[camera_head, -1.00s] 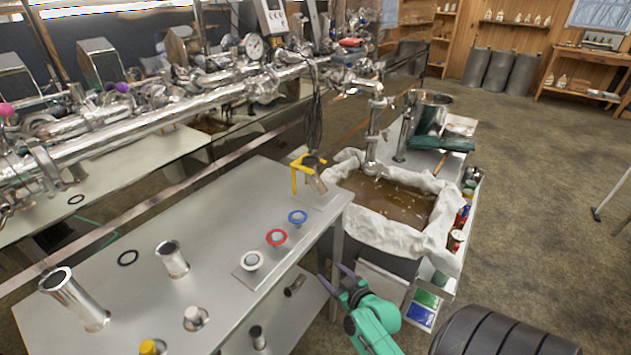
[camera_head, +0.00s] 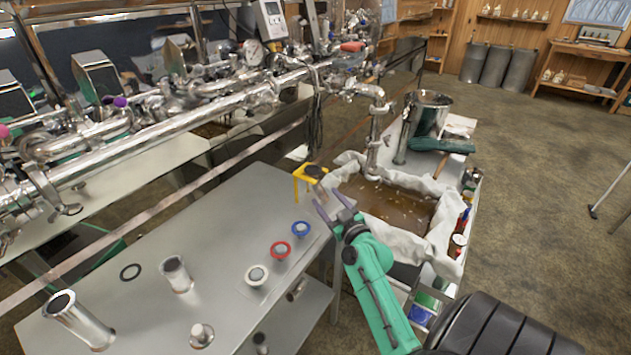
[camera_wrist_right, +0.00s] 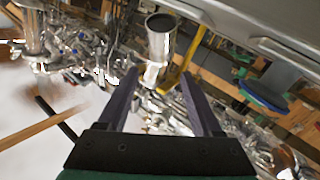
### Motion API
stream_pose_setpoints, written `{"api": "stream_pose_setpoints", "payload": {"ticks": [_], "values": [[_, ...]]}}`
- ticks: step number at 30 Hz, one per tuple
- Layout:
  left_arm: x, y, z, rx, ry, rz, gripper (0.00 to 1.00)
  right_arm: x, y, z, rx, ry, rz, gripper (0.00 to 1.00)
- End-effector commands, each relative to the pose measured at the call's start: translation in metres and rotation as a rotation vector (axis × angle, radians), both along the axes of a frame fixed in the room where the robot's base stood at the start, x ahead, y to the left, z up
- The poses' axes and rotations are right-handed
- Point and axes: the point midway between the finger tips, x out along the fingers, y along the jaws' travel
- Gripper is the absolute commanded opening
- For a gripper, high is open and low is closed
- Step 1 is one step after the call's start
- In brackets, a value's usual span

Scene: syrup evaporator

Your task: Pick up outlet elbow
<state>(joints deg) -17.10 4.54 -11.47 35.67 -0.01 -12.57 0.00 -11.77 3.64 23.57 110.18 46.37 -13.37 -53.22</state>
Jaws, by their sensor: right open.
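A short metal pipe piece with a dark open end, which looks like the outlet elbow (camera_head: 317,172), sits at the yellow stand (camera_head: 298,184) near the table's far right corner. In the right wrist view the pipe piece (camera_wrist_right: 159,44) shows its round open end, with a yellow leg of the stand (camera_wrist_right: 182,58) beside it. My right gripper (camera_head: 330,200) is open and empty, just in front of and below the piece in the head view. In the wrist view its two fingers (camera_wrist_right: 161,76) point toward the piece, which lies between their lines. My left gripper is out of view.
The metal table (camera_head: 215,240) carries blue (camera_head: 301,228), red (camera_head: 281,250) and white (camera_head: 256,275) rings. A cloth-lined basin of brown liquid (camera_head: 385,203) stands right of the stand. A fixed pipe (camera_head: 373,140) hangs over the basin.

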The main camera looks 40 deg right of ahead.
Motion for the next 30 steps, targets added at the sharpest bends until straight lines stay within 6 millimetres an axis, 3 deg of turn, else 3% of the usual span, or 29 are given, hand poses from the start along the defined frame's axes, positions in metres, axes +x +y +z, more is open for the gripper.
{"api": "stream_pose_setpoints", "payload": {"ticks": [4,12,20,21,26,30], "values": [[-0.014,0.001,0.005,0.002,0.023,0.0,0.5,0.024,-0.005,0.002,0.001,0.0,0.0,0.67],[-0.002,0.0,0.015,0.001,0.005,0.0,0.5,0.068,-0.017,-0.001,0.001,0.0,0.001,0.67],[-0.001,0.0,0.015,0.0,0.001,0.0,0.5,0.076,-0.018,-0.002,-0.001,0.001,0.001,0.67],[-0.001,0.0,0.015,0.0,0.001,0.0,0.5,0.076,-0.018,-0.002,-0.001,0.001,0.001,0.59],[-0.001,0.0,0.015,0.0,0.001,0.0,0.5,0.075,-0.018,-0.002,0.0,0.001,0.001,0.0],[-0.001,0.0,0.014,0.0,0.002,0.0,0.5,0.075,-0.018,-0.002,0.0,0.0,0.0,0.0]]}}
